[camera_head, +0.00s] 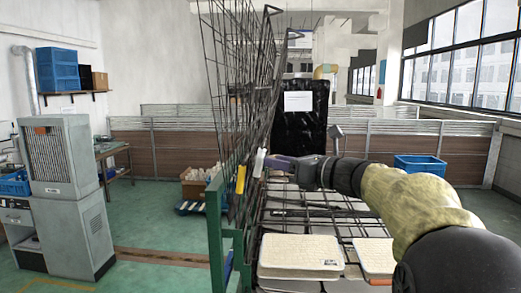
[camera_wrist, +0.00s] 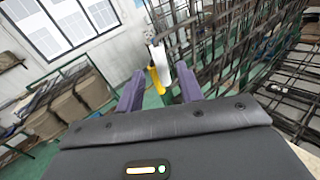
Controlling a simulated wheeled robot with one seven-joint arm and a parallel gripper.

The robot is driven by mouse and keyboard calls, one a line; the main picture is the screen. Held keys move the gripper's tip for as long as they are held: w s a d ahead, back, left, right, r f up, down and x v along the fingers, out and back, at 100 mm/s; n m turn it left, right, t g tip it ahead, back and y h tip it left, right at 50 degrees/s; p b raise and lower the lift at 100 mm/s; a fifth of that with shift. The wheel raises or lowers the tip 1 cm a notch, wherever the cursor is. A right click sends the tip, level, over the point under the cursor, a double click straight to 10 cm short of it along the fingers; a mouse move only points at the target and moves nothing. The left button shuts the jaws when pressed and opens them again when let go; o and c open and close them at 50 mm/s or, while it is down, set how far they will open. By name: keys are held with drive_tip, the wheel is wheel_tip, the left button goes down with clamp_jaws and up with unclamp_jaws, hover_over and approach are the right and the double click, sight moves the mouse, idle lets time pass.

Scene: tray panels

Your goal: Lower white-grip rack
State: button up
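The wire racks stand raised and steeply tilted at the centre of the head view. A white grip (camera_head: 259,163) is on the rack (camera_head: 268,105) nearer my gripper. A yellow grip (camera_head: 240,180) hangs just left of it. My gripper (camera_head: 272,162) is open, with its purple fingers pointing left at the white grip. In the wrist view, the white grip (camera_wrist: 160,54) and the yellow grip (camera_wrist: 156,80) show between the spread fingertips (camera_wrist: 160,84). The fingers have not closed on either grip. Whether they touch the white one I cannot tell.
Below my arm is a level wire rack with a pale tray (camera_head: 300,257) and a second tray (camera_head: 375,256). A green post (camera_head: 216,225) supports the racks on the left. A black panel with a paper sheet (camera_head: 298,101) stands behind. Open green floor lies left.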

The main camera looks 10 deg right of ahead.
sight(261, 164)
drive_tip(key=p+x, duration=0.2)
drive_tip(key=x, duration=0.4)
drive_tip(key=shift+w+a, duration=0.1)
clamp_jaws()
